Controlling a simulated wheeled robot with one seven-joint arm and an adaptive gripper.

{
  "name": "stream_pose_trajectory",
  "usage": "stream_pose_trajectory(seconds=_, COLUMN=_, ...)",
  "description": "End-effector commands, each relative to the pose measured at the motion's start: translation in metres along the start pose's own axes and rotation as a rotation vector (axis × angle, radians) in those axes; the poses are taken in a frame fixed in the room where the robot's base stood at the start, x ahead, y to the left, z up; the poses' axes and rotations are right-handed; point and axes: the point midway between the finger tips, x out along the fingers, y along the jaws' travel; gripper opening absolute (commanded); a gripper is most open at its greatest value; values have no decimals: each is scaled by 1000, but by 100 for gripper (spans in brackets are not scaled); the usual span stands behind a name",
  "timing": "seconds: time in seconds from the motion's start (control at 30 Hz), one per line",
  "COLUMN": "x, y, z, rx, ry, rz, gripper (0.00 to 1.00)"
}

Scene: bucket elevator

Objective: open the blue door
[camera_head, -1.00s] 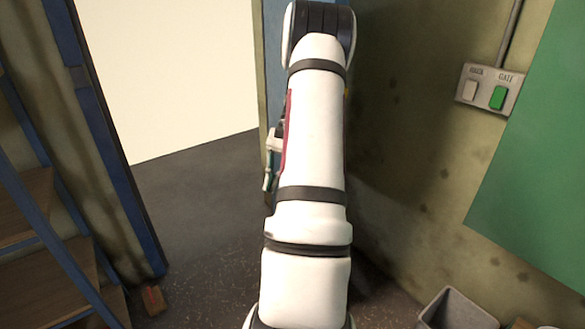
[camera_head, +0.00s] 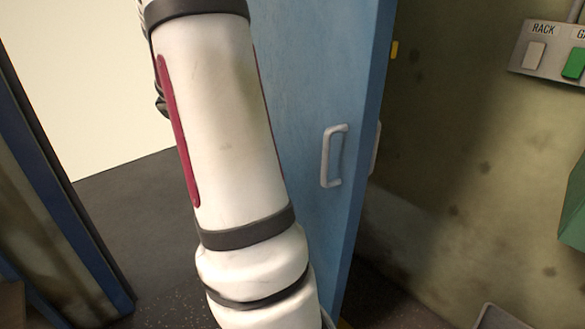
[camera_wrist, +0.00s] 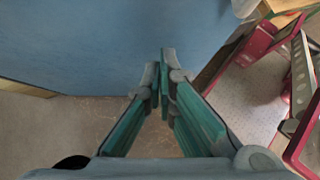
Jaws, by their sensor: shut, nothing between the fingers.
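The blue door (camera_head: 303,95) stands swung open behind my arm in the head view, with its face and its edge both showing. A pale grey pull handle (camera_head: 333,155) sits on its face, and part of another handle shows past its edge. The doorway to the left is open onto a dark floor. A wide blue surface, likely the door, also fills the upper left of the wrist view (camera_wrist: 90,45). My gripper (camera_wrist: 161,65) has its teal fingers closed together, empty, in front of that surface. I cannot tell whether they touch it. My arm hides the gripper in the head view.
A blue-edged post (camera_head: 75,200) stands left of the doorway. A switch panel (camera_head: 550,55) marked RACK is on the right wall, with a green panel (camera_head: 574,215) below. In the wrist view, red-framed equipment (camera_wrist: 303,130) stands at the right.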

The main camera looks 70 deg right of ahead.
Motion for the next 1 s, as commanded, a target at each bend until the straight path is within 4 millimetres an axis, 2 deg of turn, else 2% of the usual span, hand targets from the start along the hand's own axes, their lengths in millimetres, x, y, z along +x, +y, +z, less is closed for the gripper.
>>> stream_pose_trajectory(seconds=0.17, x=18, y=-1, z=1, rx=-6, ry=-2, rz=-1, gripper=0)
stream_pose_trajectory(seconds=0.6, x=102, y=-1, z=0, rx=-2, ry=0, rz=-4, gripper=0)
stream_pose_trajectory(seconds=0.8, x=119, y=-1, z=22, rx=0, ry=-1, rz=-1, gripper=0)
stream_pose_trajectory(seconds=1.0, x=127, y=0, z=28, rx=-1, ry=0, rz=0, gripper=0)
